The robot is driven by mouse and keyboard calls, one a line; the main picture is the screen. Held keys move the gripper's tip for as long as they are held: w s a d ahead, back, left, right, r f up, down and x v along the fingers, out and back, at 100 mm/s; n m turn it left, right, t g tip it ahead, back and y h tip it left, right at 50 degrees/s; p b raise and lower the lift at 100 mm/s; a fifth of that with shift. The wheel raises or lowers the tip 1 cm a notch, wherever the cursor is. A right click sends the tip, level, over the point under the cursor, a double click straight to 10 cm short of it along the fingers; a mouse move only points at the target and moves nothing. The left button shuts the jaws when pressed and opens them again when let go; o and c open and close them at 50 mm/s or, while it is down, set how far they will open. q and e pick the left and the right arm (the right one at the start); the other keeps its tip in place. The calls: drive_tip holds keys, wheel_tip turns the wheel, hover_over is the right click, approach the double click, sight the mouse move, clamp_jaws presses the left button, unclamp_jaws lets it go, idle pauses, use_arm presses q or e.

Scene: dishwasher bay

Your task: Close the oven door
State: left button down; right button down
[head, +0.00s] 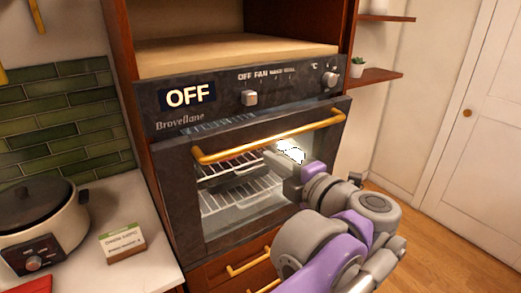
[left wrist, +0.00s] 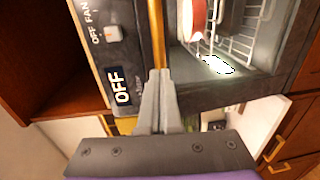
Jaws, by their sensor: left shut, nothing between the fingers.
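The oven door (head: 222,238) is dark-framed with a glass window showing wire racks inside. It looks slightly ajar, its top edge tilted out from the control panel, with a rack visible in the gap. A gold bar handle (head: 272,136) runs along its top and also shows in the left wrist view (left wrist: 156,35). My right gripper is out of view.
The oven panel (head: 190,95) reads OFF. Drawers (head: 245,262) sit below the oven. Shelves (head: 375,77) and a white door (head: 475,120) stand right. Wooden floor at right is clear.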

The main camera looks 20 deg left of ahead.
sight(240, 131)
use_arm(q)
drive_tip(key=x, duration=0.5)
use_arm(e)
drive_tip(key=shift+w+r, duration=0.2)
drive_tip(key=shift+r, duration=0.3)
use_arm(q)
drive_tip(key=shift+p, duration=0.3)
